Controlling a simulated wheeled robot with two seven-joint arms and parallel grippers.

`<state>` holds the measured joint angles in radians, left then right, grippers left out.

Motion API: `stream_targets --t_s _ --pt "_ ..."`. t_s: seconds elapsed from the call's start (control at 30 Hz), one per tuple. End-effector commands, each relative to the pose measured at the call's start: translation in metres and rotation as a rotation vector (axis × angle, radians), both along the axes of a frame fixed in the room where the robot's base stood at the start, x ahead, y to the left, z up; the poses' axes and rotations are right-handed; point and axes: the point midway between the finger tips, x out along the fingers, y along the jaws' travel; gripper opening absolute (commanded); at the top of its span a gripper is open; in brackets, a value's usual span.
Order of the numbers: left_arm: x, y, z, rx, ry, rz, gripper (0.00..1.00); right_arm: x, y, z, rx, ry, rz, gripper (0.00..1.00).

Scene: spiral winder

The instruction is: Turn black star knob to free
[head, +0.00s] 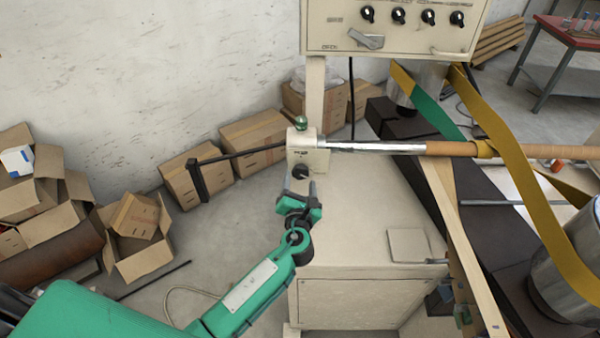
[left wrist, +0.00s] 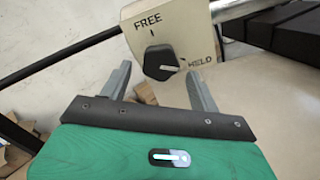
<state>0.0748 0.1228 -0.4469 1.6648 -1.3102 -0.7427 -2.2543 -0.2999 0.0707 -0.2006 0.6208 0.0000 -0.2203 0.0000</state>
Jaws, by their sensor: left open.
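The black star knob (left wrist: 158,62) sits on the front of a cream housing (left wrist: 200,30) marked FREE at the top and HELD at the right. Its white pointer line points right, toward HELD. In the head view the knob (head: 301,171) is small and partly covered by my gripper. My left gripper (head: 299,184) is open in front of the knob. In the left wrist view its two grey fingers (left wrist: 157,72) stand apart on either side of the knob, with gaps to it. I cannot tell how deep the knob lies between them. My right gripper is not in view.
A steel shaft (head: 375,147) runs right from the housing to a brown tube (head: 450,149). A black crank (head: 240,155) reaches left. A control panel (head: 395,28) hangs above. Cardboard boxes (head: 255,138) stand behind, and yellow belts (head: 520,170) cross the right side.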

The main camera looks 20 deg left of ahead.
Motion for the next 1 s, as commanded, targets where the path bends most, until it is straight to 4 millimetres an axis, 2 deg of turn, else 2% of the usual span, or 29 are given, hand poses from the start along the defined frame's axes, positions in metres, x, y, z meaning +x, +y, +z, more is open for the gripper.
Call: stream_targets --t_s 0.1,0.2,0.57,0.67,0.8,1.0 --pt "0.016 0.005 0.002 0.001 0.000 0.001 0.62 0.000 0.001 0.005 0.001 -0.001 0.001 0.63" --pt "0.024 0.007 0.001 -0.001 0.000 0.000 0.62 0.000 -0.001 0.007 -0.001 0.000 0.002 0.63" --pt "0.029 0.008 0.000 -0.001 0.000 0.000 0.62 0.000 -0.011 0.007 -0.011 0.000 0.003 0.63" --pt "0.029 0.008 0.000 -0.001 0.000 0.000 0.47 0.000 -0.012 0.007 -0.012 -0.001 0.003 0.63" --pt "0.029 0.008 0.000 -0.001 0.000 0.000 0.19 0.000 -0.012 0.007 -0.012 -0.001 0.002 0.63" --pt "0.029 0.008 -0.001 -0.008 -0.002 0.000 0.18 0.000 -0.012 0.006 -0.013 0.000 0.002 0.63"
